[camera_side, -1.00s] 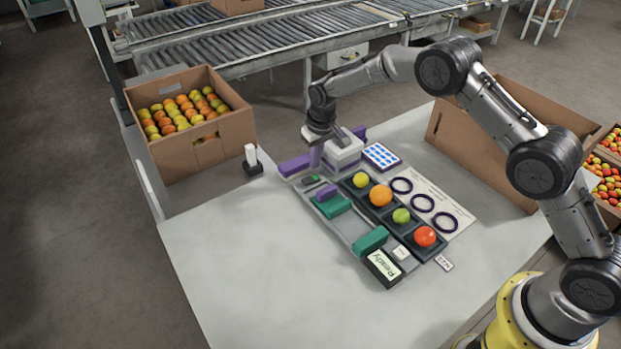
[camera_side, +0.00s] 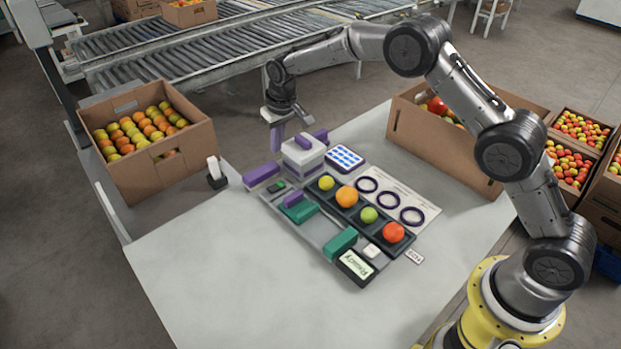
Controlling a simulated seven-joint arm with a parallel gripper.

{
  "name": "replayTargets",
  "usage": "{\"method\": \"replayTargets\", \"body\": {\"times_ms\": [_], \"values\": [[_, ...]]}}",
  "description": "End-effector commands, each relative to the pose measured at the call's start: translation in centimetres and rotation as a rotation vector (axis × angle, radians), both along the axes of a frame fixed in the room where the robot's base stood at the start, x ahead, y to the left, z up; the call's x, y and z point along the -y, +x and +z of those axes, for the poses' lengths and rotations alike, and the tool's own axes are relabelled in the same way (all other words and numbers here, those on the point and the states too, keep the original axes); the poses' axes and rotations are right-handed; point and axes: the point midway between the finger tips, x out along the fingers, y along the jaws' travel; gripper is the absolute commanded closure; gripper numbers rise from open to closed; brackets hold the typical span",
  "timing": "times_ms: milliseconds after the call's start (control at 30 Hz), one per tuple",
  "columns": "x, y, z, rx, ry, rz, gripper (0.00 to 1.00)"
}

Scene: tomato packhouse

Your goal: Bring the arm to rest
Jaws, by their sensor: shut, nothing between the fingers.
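My gripper (camera_side: 277,146) hangs at the far side of the table, fingers pointing down. It is empty, and its fingers look closed together. A dark tray (camera_side: 377,228) holds a yellow, an orange, a green and a red tomato in a row.
A sheet with dark rings (camera_side: 391,197) and a blue-dotted pad (camera_side: 344,157) are nearby. Cardboard boxes (camera_side: 160,171) flank the table. The front tabletop is clear.

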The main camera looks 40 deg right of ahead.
Motion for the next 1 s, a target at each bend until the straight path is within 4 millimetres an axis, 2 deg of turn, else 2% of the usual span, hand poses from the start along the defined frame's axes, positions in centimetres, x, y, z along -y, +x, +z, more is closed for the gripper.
{"method": "replayTargets", "body": {"times_ms": [33,133,200,367,500,600,767,867,1000], "values": [[0.3,0.3,3.2,0.048,0.006,-0.006,1.00],[1.1,-0.5,8.9,0.118,0.014,-0.017,1.00],[1.7,-1.9,12.6,0.159,0.019,-0.026,1.00],[3.1,-6.2,19.6,0.233,0.025,-0.039,1.00],[4.2,-11.1,24.2,0.287,0.028,-0.046,1.00],[4.9,-15.0,26.6,0.320,0.027,-0.050,1.00],[5.8,-21.8,28.9,0.364,0.025,-0.051,1.00],[6.3,-26.1,29.3,0.386,0.022,-0.052,1.00],[6.8,-32.3,28.4,0.405,0.016,-0.047,1.00]]}}
